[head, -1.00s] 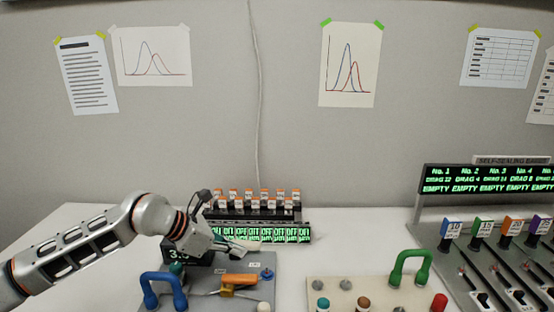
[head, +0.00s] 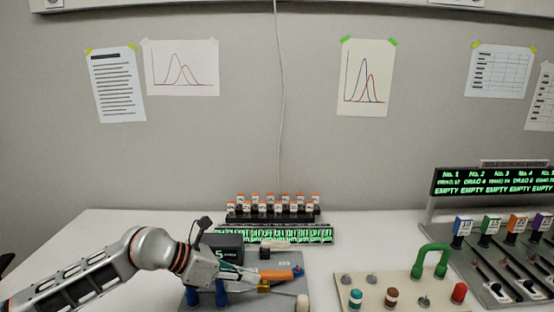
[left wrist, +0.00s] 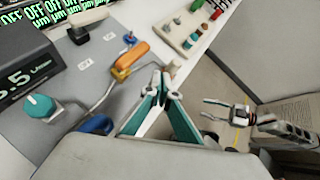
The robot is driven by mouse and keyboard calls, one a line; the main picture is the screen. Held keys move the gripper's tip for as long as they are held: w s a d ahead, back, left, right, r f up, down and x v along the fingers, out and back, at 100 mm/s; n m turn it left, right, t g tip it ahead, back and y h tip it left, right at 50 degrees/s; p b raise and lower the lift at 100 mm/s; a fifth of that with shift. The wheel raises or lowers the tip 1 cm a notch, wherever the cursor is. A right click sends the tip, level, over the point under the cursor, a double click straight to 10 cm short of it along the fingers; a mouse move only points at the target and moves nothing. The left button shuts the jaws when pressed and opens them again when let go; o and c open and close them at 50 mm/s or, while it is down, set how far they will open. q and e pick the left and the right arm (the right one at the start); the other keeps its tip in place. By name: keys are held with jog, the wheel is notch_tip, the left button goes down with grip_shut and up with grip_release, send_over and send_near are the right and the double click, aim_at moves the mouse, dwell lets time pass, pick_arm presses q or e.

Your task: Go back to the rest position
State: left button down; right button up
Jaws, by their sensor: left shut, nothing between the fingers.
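My left gripper (head: 248,278) is over the grey control panel (head: 290,287) in the head view. In the left wrist view its teal-lined fingers (left wrist: 168,98) are closed together with nothing between them. An orange handle on a bent metal crank (left wrist: 132,55) lies just beyond the fingertips; I cannot tell whether they touch. A blue handle (left wrist: 97,124) is partly hidden beside the gripper. My right gripper (left wrist: 214,110) shows in the left wrist view, off to the right over the floor, its fingers apart and empty.
A dark display reading 5.5 (left wrist: 27,74) and a teal knob (left wrist: 40,106) are on the panel. Behind are small green screens (head: 275,237). To the right stand a beige board (head: 375,295) with a green handle (head: 430,257) and a slider console (head: 500,265).

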pick_arm(q)
jog(key=s+d+r+n+t+h, duration=0.2)
jog(key=s+d+n+t+h, duration=0.1)
jog(key=s+d+n+h, duration=0.65)
jog(key=s+a+f+n+t+y, duration=0.1)
jog(key=a+f+n+t+y, duration=1.05)
jog(key=n, duration=1.25)
jog(key=s+a+f+n+g+y, duration=0.2)
jog(key=s+a+f+n+g, duration=0.2)
jog(key=s+f, duration=0.3)
jog(key=s+a+f+n+g+y, duration=0.3)
jog(key=s+a+f+n, duration=0.2)
jog(key=f, duration=0.8)
jog(key=s+a, duration=0.2)
jog(key=s, duration=0.1)
jog(key=shift+g, duration=0.35)
